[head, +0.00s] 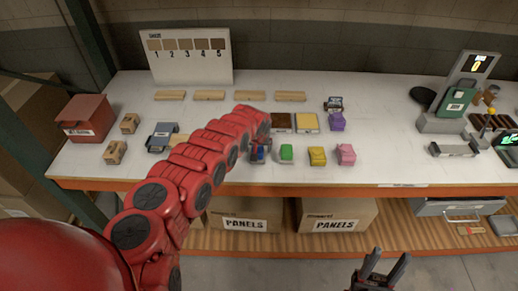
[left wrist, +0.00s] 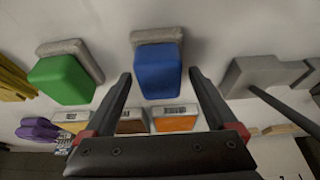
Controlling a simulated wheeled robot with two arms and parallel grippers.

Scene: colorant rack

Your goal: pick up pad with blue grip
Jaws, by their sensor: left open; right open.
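The pad with the blue grip (left wrist: 157,70) has a grey pad base and lies between the fingertips of my left gripper (left wrist: 161,78) in the left wrist view. The fingers are open, one to each side, with gaps, and I cannot tell how far they reach down along it. In the head view the blue grip (head: 261,153) is partly hidden by my left gripper (head: 260,148) at the front of the table. My right gripper (head: 385,267) is open and empty in front of the shelf, low in the head view.
Brown (head: 281,122) and yellow (head: 307,122) trays lie behind the row.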

